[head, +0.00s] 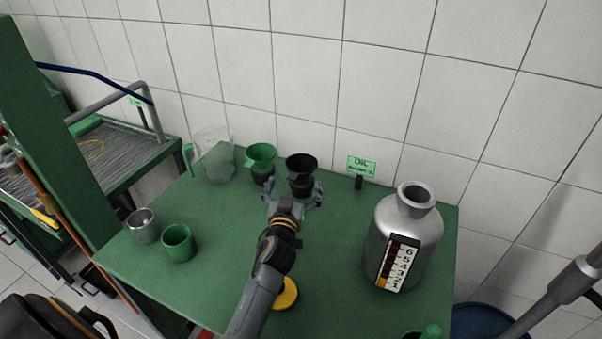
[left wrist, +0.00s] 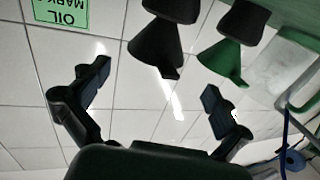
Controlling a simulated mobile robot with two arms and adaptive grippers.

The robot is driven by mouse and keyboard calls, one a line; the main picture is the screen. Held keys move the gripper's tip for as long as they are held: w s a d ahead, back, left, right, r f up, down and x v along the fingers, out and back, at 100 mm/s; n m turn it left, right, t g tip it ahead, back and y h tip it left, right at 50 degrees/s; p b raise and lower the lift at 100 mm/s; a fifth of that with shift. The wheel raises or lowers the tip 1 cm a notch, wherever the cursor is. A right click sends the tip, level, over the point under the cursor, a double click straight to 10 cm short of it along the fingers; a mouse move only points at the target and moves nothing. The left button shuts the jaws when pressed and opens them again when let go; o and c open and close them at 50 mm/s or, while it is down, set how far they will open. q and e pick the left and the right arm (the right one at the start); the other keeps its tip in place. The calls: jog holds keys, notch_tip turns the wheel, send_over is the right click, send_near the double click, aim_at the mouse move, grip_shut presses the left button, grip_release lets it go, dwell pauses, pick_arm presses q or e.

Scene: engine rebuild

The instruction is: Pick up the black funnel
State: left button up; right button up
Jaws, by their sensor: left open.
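The black funnel (head: 302,163) stands at the back of the green table, its wide mouth up on a dark base. My left gripper (head: 294,194) is open, in front of the funnel, with its fingers spread to either side of the funnel's lower part. In the left wrist view, which is upside down, the black funnel (left wrist: 155,48) lies ahead, between the lines of the two open fingers (left wrist: 155,80). Nothing is held. I cannot tell whether a finger touches it. My right gripper is not in view.
A green funnel (head: 261,155) stands close left of the black one, with a clear jug (head: 215,158) beyond. A small OIL sign (head: 361,167) and a large metal can (head: 412,225) stand to the right. A metal cup (head: 143,227) and green cup (head: 179,244) are front left.

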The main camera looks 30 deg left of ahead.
aim_at(297, 177)
pick_arm(q)
jog(key=shift+x, duration=1.2)
jog(key=shift+w+r, duration=0.1)
jog(key=shift+w, duration=0.3)
jog(key=x, duration=0.4)
jog(key=shift+w+p, duration=0.35)
jog(key=shift+s, duration=0.1)
jog(key=shift+c, duration=1.1)
jog(key=c, duration=0.8)
